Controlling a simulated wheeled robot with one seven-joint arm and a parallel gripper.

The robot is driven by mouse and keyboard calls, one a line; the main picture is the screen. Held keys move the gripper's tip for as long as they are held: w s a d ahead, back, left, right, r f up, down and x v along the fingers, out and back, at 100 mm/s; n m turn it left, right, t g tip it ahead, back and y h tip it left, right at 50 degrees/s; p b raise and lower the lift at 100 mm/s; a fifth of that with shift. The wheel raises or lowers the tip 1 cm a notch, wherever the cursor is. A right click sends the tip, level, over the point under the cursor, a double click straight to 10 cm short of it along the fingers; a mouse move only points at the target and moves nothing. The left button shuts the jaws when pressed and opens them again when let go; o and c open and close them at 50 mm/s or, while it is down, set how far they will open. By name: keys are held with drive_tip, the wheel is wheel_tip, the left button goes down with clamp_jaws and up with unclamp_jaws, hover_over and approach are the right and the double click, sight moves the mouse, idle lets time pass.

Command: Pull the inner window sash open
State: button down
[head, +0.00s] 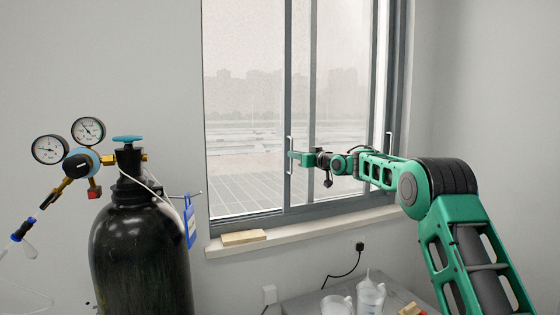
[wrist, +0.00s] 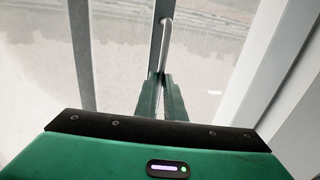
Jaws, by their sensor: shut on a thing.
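The inner window sash has a grey frame; its left stile (head: 298,110) stands near the middle of the window in the head view. A white upright handle (head: 289,154) is on that stile, and the handle also shows in the wrist view (wrist: 165,42). My gripper (head: 291,155) reaches in from the right and is shut on the handle. In the wrist view its two green fingers (wrist: 165,95) close around the lower part of the handle. The fingers hide the part of the handle between them. A second white handle (head: 388,144) is at the right side of the window.
A wooden block (head: 243,238) lies on the sill (head: 330,228).

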drive_tip(key=shift+w+d, duration=0.25)
drive_tip(key=shift+d, duration=0.45)
drive_tip(key=shift+w+d, duration=0.2)
drive_tip(key=shift+d, duration=0.45)
drive_tip(key=shift+w+d, duration=0.25)
drive_tip(key=shift+d, duration=0.45)
drive_tip(key=c, duration=2.1)
unclamp_jaws()
drive_tip(key=shift+a, duration=0.15)
drive_tip(key=shift+s, duration=0.15)
drive_tip(key=v, duration=1)
drive_tip(key=shift+s+d, duration=0.2)
